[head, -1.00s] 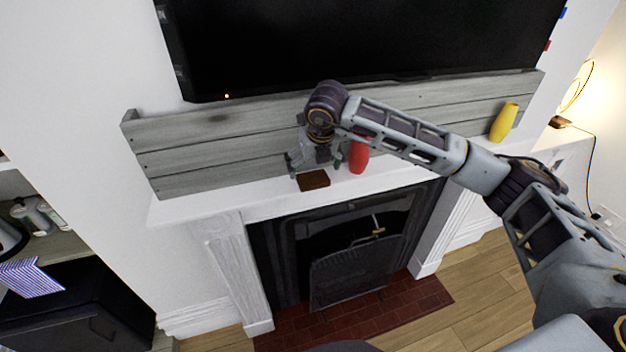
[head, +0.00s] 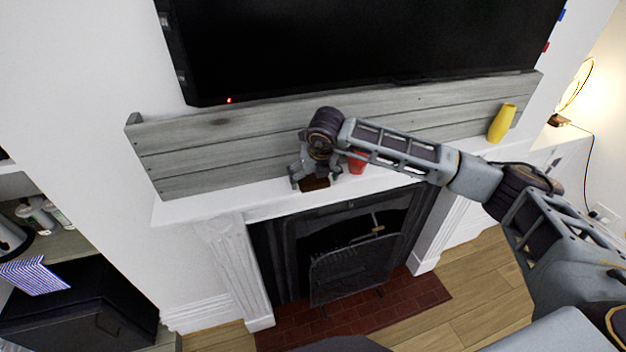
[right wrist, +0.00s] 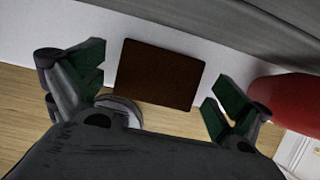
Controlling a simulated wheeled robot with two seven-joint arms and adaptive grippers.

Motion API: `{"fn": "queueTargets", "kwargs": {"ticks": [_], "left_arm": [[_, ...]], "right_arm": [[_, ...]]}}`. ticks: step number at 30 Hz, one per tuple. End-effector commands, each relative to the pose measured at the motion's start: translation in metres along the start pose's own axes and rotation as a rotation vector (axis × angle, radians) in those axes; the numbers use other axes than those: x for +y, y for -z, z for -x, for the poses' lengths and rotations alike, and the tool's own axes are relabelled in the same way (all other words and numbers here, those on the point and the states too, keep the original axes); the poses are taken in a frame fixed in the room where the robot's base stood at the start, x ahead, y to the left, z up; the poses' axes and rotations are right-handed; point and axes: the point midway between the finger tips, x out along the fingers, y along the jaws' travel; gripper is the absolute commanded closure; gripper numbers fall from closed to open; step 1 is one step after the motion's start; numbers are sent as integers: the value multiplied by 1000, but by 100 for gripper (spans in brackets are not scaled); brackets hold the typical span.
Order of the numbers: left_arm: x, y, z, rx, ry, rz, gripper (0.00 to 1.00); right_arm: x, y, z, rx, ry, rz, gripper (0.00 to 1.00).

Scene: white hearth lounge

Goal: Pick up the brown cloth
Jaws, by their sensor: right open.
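The brown cloth (head: 314,184) is a small, flat, dark brown rectangle on the white mantel, partly hidden by my gripper in the head view. In the right wrist view the cloth (right wrist: 159,74) lies between and a little beyond my fingertips. My right gripper (head: 315,180) points down at the mantel over the cloth. In the wrist view the right gripper (right wrist: 160,82) has its green-padded fingers wide apart, one on each side of the cloth, with nothing held. My left gripper is not in view.
A red vase (head: 356,165) stands close to the right of the gripper; it also shows in the wrist view (right wrist: 288,103). A yellow vase (head: 502,123) stands farther right on the mantel (head: 240,203). A grey plank board (head: 220,150) rises behind, below a black television (head: 350,45).

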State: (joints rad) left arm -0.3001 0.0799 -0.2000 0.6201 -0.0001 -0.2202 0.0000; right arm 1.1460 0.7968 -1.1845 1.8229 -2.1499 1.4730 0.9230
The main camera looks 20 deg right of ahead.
Motion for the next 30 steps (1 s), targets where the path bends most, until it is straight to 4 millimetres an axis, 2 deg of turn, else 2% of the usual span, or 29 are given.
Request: {"fn": "queueTargets", "kwargs": {"ticks": [11, 21, 30], "left_arm": [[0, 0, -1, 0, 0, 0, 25], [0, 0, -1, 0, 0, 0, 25], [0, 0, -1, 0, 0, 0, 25]], "right_arm": [[0, 0, 0, 0, 0, 0, 0], [0, 0, 0, 0, 0, 0, 42], [0, -1, 1, -1, 0, 0, 45]]}}
